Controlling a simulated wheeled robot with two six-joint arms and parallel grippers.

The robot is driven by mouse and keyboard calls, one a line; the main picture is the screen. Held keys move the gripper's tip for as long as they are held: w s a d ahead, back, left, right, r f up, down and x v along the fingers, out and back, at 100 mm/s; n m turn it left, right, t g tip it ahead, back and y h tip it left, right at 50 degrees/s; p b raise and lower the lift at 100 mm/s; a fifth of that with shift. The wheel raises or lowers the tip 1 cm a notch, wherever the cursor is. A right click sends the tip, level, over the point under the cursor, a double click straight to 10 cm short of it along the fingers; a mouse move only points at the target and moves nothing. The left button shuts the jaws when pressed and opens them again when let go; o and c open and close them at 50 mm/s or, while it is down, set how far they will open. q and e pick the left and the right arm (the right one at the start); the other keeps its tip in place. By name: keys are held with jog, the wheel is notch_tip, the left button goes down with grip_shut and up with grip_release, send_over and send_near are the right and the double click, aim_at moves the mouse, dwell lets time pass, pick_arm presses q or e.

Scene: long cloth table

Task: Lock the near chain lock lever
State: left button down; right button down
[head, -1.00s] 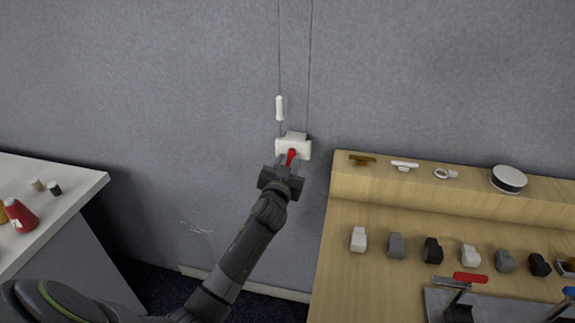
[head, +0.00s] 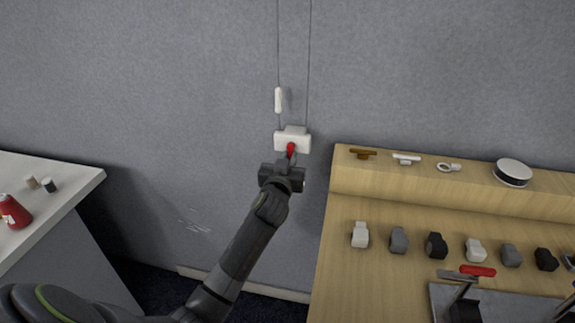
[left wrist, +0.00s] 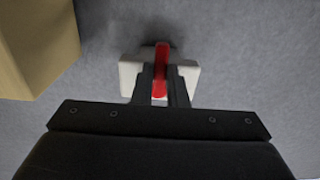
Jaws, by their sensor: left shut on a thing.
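The chain lock is a white block (head: 302,140) on the grey wall, with two thin chains running up from it. Its red lever (head: 291,149) sticks out of the front. My left gripper (head: 289,160) is at the lever, below the block. In the left wrist view its two dark fingers (left wrist: 160,85) are shut on the red lever (left wrist: 161,62), one on each side, in front of the white block (left wrist: 128,75). The lever's lower end is partly hidden by the gripper. My right gripper is not in view.
A white weight (head: 279,100) hangs on the left chain above the lock. A wooden bench (head: 345,275) with several knobs and clamps stands at the right, close to my arm. A white table (head: 75,190) stands at the left. The wall around the lock is clear.

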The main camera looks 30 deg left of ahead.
pick_arm(q)
jog(key=c, duration=1.4)
grip_release()
jog(key=shift+c, duration=0.2)
jog(key=shift+s, duration=0.1)
jog(key=v, duration=1.7)
jog(key=shift+b, duration=0.4)
jog(key=shift+d, duration=0.1)
